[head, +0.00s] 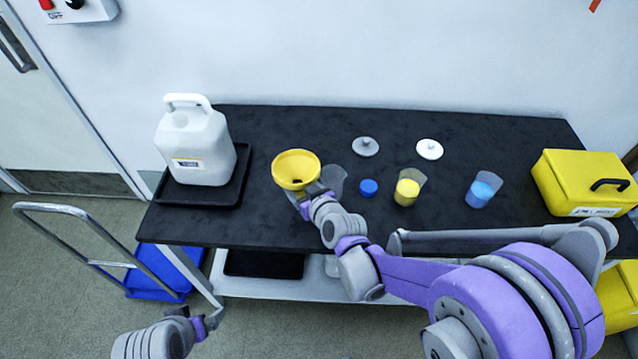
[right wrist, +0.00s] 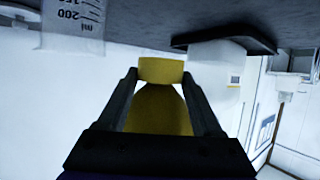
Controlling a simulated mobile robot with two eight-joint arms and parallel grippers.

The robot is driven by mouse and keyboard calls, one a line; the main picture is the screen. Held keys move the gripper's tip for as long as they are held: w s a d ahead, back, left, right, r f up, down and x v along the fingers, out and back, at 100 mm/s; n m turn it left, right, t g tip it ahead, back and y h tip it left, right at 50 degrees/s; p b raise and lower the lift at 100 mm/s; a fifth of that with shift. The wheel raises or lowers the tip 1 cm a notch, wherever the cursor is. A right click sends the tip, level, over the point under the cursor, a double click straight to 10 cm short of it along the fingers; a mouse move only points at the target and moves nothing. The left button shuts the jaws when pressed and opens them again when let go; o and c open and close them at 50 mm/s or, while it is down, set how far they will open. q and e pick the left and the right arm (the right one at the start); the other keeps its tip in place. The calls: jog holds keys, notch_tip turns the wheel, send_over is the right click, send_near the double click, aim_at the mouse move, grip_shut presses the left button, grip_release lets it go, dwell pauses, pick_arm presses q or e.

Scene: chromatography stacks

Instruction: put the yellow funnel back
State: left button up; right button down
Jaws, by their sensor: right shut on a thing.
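The yellow funnel (head: 296,166) is upright with its wide mouth up, over the left part of the black bench top. My right gripper (head: 303,194) is shut on it from the near side. In the right wrist view, the funnel (right wrist: 161,70) shows between the two fingers. The picture there is upside down. I cannot tell how high the funnel is above the bench. The white jerrycan (head: 195,145) stands on a black tray (head: 205,193) to the left of the funnel.
A clear beaker (head: 335,180) stands close right of the funnel. Further right are a blue cap (head: 368,187), a yellow-filled beaker (head: 408,188) and a blue-filled beaker (head: 482,190). A grey lid (head: 366,147) and white lid (head: 429,149) lie behind. A yellow case (head: 580,180) is far right.

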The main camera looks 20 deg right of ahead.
aim_at(271, 213)
jog(key=a+f+y+b, duration=0.1)
jog(key=a+b, duration=0.1)
jog(key=w+a+f+n+b, duration=0.1)
jog(key=a, duration=0.2)
jog(key=w+a+f+n+y+b, duration=0.1)
jog(key=a+b, duration=0.1)
jog(key=shift+w+a+g+y+b, duration=0.1)
jog(key=shift+a+g+y+b, duration=0.15)
jog(key=shift+g+y+b, duration=0.1)
jog(key=shift+w+a+r+n+y+b, duration=0.15)
jog(key=shift+a+n+y+b, duration=0.1)
jog(key=shift+a+n+b, duration=0.25)
jog(key=shift+f+b, duration=1.75)
jog(key=shift+f, duration=0.7)
pick_arm(q)
notch_tip(271, 213, down, 13)
jog(key=shift+s+d+g, duration=0.2)
jog(key=shift+s+g, duration=0.1)
jog(key=shift+s, duration=0.05)
pick_arm(e)
jog(key=shift+r, duration=0.1)
pick_arm(q)
jog(key=shift+f, duration=0.35)
pick_arm(e)
jog(key=shift+f, duration=0.65)
